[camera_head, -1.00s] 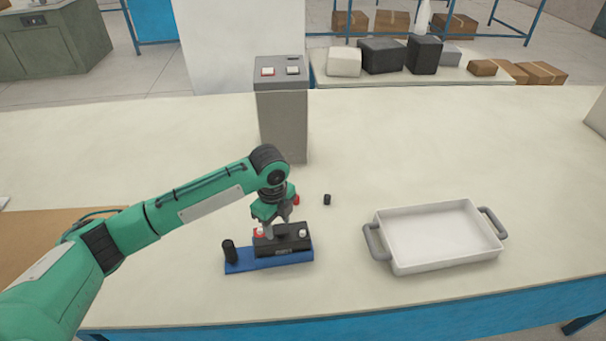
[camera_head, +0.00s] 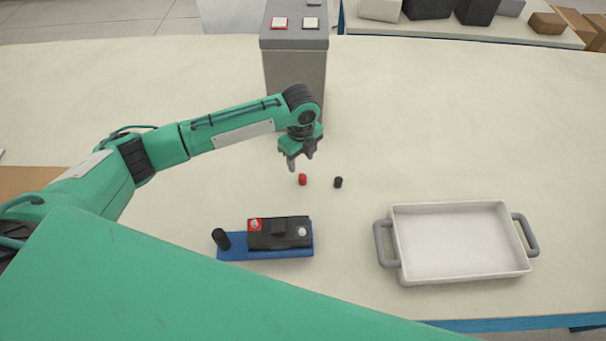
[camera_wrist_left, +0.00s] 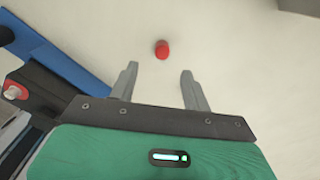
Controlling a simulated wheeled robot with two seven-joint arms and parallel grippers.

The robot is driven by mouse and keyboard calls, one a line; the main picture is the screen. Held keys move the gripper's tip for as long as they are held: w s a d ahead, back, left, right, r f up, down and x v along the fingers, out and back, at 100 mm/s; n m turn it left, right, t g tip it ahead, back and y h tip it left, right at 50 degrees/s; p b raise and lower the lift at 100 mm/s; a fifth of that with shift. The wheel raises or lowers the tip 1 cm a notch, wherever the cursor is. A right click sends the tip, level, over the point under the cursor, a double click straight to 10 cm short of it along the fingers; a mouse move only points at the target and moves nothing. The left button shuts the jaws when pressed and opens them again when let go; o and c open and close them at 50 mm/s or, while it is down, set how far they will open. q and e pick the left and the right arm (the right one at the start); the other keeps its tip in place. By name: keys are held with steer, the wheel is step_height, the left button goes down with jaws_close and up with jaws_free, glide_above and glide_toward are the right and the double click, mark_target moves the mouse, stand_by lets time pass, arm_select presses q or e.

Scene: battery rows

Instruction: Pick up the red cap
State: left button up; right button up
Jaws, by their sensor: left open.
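The red cap (camera_head: 303,179) stands on the table, just left of a small black cap (camera_head: 338,182). My left gripper (camera_head: 300,162) is open and empty, above and just behind the red cap in the head view. In the left wrist view the red cap (camera_wrist_left: 162,49) lies beyond the open fingertips (camera_wrist_left: 157,72), roughly centred between them and touching neither. My right gripper is not in view.
A black battery (camera_head: 279,239) on a blue base (camera_head: 232,252) stands in front, with a black post (camera_head: 221,239) at its left. A white tray (camera_head: 398,244) with grey handles stands at the right. A grey pillar (camera_head: 296,70) with two buttons stands behind my gripper.

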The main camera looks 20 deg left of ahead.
mark_target(302, 176)
arm_select(q)
step_height(302, 176, down, 2)
steer(key=shift+w+f, duration=0.1)
steer(key=shift+f, duration=0.2)
steer(key=shift+d+f+p, duration=0.1)
steer(key=shift+f+p, duration=0.15)
steer(key=shift+p, duration=0.15)
step_height(302, 176, down, 4)
steer(key=shift+r+p, duration=0.25)
steer(key=shift+p, duration=0.45)
steer(key=shift+f, duration=0.6)
steer(key=c, duration=1)
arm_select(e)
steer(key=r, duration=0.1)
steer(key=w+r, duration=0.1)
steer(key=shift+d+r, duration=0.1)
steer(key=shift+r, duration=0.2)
